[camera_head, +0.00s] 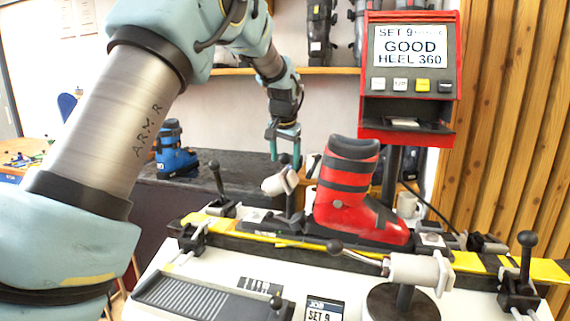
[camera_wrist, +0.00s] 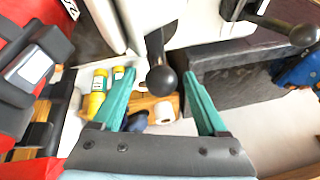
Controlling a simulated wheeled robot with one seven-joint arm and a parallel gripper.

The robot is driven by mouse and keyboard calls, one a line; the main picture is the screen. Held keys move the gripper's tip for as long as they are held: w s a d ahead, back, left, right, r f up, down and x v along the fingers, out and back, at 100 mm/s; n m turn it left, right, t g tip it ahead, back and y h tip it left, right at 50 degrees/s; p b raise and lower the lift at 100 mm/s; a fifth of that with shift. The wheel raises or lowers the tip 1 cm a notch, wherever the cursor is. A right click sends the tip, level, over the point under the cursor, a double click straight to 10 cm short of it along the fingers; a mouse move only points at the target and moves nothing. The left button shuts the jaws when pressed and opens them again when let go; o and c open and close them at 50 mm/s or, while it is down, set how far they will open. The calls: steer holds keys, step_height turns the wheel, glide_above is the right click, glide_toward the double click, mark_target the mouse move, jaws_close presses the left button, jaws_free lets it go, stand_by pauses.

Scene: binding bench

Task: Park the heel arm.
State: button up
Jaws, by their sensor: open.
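The heel arm (camera_head: 280,181) is a white block with a dark lever and ball knob, standing just left of the red boot (camera_head: 345,190), at its heel. My gripper (camera_head: 285,160) is open above it, its teal fingers pointing down. In the wrist view the heel arm's black knob (camera_wrist: 161,80) shows between the two fingers, with no visible contact. The boot stands upright on the bench track, toe to the right. A second white arm (camera_head: 415,270) with a dark knob stands in front of its toe. The red display unit (camera_head: 410,80) reads "SET 9", "GOOD", "HEEL 360".
A blue boot (camera_head: 173,155) stands on the dark counter (camera_head: 225,178) behind. Black-knobbed clamp levers stand at the left (camera_head: 216,178) and right (camera_head: 526,250) of the yellow-marked track. A ribbed pad (camera_head: 205,298) lies in front.

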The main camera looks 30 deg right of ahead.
mark_target(284, 166)
steer(key=shift+p+x, duration=0.35)
steer(key=shift+x, duration=1.6)
steer(key=shift+c, duration=0.4)
steer(key=shift+a, duration=0.1)
jaws_close()
steer(key=shift+r, duration=0.1)
